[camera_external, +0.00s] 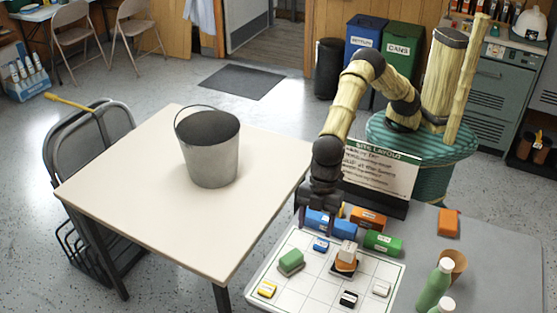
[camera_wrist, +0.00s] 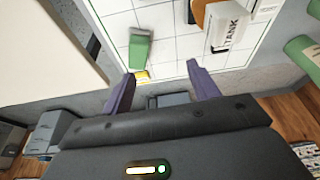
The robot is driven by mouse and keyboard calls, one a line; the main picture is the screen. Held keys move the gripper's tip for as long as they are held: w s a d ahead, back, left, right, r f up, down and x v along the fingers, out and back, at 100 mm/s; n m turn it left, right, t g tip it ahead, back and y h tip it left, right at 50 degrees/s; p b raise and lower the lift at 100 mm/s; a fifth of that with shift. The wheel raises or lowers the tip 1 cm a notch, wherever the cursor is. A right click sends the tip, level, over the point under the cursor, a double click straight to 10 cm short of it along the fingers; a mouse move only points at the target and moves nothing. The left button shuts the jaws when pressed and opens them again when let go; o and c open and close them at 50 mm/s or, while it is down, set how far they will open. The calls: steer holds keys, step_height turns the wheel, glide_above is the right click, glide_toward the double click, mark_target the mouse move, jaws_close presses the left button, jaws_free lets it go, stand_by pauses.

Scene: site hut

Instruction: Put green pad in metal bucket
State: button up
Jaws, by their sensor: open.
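The green pad (camera_external: 290,258), a small block with a green top and greyish lower part, lies on the white gridded board (camera_external: 284,295). It also shows in the wrist view (camera_wrist: 139,50), above and left of the space between my fingers. The metal bucket (camera_external: 212,160) stands upright on the pale table to the left, with its handle up at the back of the rim. My gripper (camera_external: 317,225) is above the back part of the board, open and empty, apart from the pad. Its two purple fingers (camera_wrist: 160,74) are spread in the wrist view.
Several small coloured blocks share the board, including a yellow one (camera_external: 267,289) and a white-and-orange stack (camera_external: 346,259). A larger green block (camera_external: 383,242) and blue blocks lie behind, before a sign (camera_external: 380,170). Green bottles (camera_external: 435,287) stand right. The pale table (camera_external: 130,220) is mostly clear.

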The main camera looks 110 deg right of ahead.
steer(key=r+m+p, duration=0.1)
steer(key=d+r+m+t, duration=0.1)
steer(key=r+m, duration=0.1)
steer(key=w+d+r+m+t+p, duration=0.1)
steer(key=r+m, duration=0.1)
steer(key=shift+w+r+h+p, duration=0.1)
steer(key=shift+r+h+p, duration=0.05)
steer(key=shift+h+p, duration=0.25)
glide_toward(292, 256)
steer(key=x, duration=0.5)
steer(key=shift+w+a+p, duration=0.15)
steer(key=shift+w+p, duration=0.25)
steer(key=shift+s+p+x, duration=0.15)
steer(key=shift+p+x, duration=0.05)
steer(key=shift+x, duration=1.1)
steer(key=shift+s+p+x, duration=0.15)
steer(key=shift+x, duration=1.1)
